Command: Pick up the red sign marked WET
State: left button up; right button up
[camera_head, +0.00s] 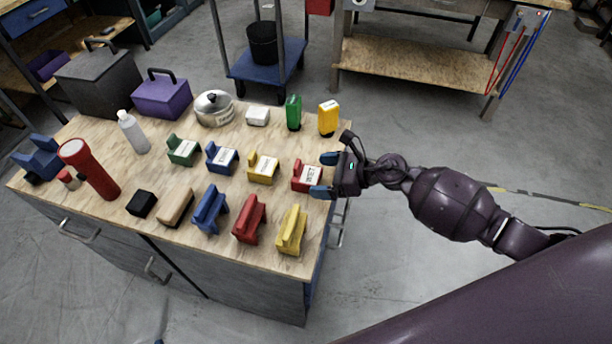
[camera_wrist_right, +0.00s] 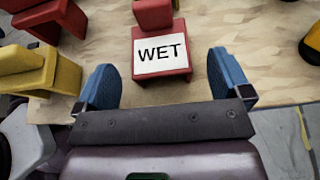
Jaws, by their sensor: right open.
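The red sign marked WET (camera_head: 306,177) stands on the wooden tabletop near its right edge. In the right wrist view the sign (camera_wrist_right: 160,52) shows its white WET label facing up, with a red upright part behind it. My right gripper (camera_head: 325,174) is open, with blue fingertips on either side of the sign's near end. In the right wrist view the right gripper (camera_wrist_right: 165,85) has its fingers spread wider than the sign, and I see no contact. My left gripper is not in view.
A yellow sign (camera_head: 263,168) stands left of the red one. A yellow block-shaped item (camera_head: 291,231) and a red one (camera_head: 250,219) stand nearer the front edge. A yellow container (camera_head: 328,118) and a green one (camera_head: 293,112) stand behind. Open floor lies right of the table.

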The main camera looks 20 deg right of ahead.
aim_at(313, 175)
jog(key=x, duration=0.4)
jog(key=shift+w+a+f, duration=0.1)
jog(key=shift+w+a, duration=0.15)
jog(key=shift+a, duration=0.05)
